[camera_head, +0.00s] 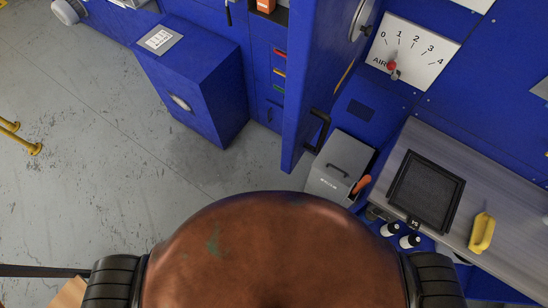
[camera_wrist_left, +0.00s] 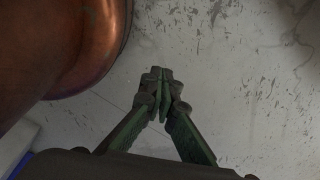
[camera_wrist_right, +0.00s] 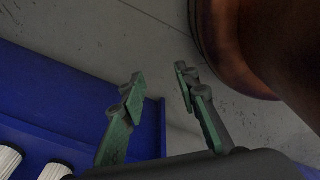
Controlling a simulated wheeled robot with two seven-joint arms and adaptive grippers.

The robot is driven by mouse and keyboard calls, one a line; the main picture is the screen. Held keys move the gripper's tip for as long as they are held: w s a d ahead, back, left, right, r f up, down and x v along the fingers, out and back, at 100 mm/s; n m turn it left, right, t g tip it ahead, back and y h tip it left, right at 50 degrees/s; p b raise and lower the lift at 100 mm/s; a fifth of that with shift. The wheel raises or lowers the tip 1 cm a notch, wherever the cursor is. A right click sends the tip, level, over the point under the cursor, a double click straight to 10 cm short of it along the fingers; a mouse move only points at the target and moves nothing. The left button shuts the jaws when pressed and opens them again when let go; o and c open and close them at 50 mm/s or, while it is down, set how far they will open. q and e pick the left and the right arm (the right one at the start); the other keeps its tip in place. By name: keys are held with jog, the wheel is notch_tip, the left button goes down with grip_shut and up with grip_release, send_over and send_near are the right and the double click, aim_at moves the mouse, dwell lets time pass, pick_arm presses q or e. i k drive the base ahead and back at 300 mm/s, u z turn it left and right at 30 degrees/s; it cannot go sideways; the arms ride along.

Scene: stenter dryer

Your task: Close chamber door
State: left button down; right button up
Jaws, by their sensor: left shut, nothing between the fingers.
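The chamber door (camera_head: 311,75) is a tall blue panel that stands open, jutting out from the blue machine and seen nearly edge-on in the head view. A black handle (camera_head: 319,130) sits low on its right side. A round metal fitting (camera_head: 363,19) shows higher up on that side. My left gripper (camera_wrist_left: 162,78) is shut and empty over the bare grey floor in the left wrist view. My right gripper (camera_wrist_right: 160,78) is open and empty, beside a blue surface (camera_wrist_right: 85,100). Neither gripper shows in the head view, and neither touches the door.
A blue cabinet (camera_head: 195,85) stands left; the floor (camera_head: 90,150) there is clear.

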aim_at(322, 57)
jog(key=u, duration=0.55)
jog(key=k, duration=1.3)
jog(key=z, duration=1.05)
